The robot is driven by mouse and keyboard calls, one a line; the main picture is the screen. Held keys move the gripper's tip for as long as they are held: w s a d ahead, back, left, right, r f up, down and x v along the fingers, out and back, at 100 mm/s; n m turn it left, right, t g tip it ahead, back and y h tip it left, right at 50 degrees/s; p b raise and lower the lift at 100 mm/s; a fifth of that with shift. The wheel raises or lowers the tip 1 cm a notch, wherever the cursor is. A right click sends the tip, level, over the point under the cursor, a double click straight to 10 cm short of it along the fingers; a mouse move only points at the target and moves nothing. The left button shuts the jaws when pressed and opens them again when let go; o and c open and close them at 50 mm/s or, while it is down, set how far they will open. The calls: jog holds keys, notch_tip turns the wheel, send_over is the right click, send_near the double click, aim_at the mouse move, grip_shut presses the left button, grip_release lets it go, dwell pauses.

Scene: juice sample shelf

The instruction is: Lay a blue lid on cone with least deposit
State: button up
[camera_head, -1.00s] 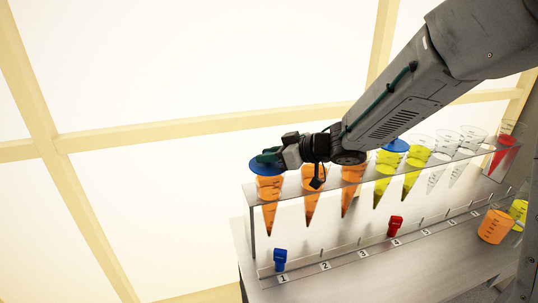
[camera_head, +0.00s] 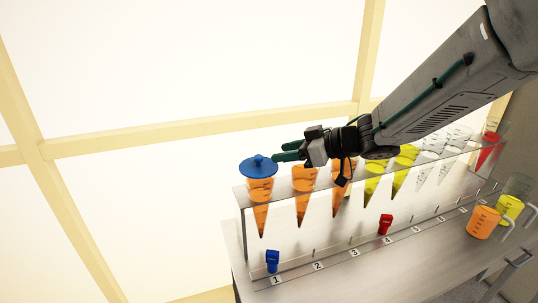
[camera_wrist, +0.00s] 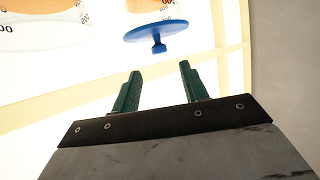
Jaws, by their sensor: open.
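A blue lid (camera_head: 259,167) with a small knob lies on the leftmost orange cone (camera_head: 261,196), above label 1. The lid also shows in the wrist view (camera_wrist: 157,32), resting against the cone's rim. My gripper (camera_head: 283,151) is open and empty, its green fingers apart, just right of the lid and clear of it. Two more orange cones, the second (camera_head: 303,197) and third (camera_head: 338,200), stand to the right in the rack. Dark deposit shows at the cone tips, but its amounts are too small to compare. The arm hides parts of the cones behind it.
The metal rack (camera_head: 375,229) also holds yellow cones (camera_head: 372,184), clear cones and a red one (camera_head: 488,152). Orange (camera_head: 482,222) and yellow jugs stand at the right.

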jog(key=shift+v, duration=1.8)
jog(key=w+d+r+m+t+h, duration=0.3)
jog(key=d+r+t+h, duration=0.1)
jog(key=d+t+h, duration=0.15)
jog(key=s+d+r+m+h, duration=0.1)
jog(key=s+d+m+h, duration=0.25)
jog(key=d, duration=0.25)
jog(key=s+d+m+h, duration=0.3)
jog(key=d+h, duration=0.1)
jog(key=d, duration=0.3)
jog(key=s+a+f+m+g, duration=0.1)
jog(key=s+f+g, duration=0.1)
jog(key=s, duration=0.6)
jog(key=s+a+f+g, duration=0.1)
jog(key=s+g, duration=0.4)
jog(key=s, duration=0.4)
jog(key=s+a+f+m+g+y, duration=0.1)
jog(key=s+g, duration=0.3)
jog(key=s, duration=0.5)
jog(key=shift+f+m, duration=0.35)
jog(key=shift+f, duration=0.45)
jog(key=shift+s, duration=0.1)
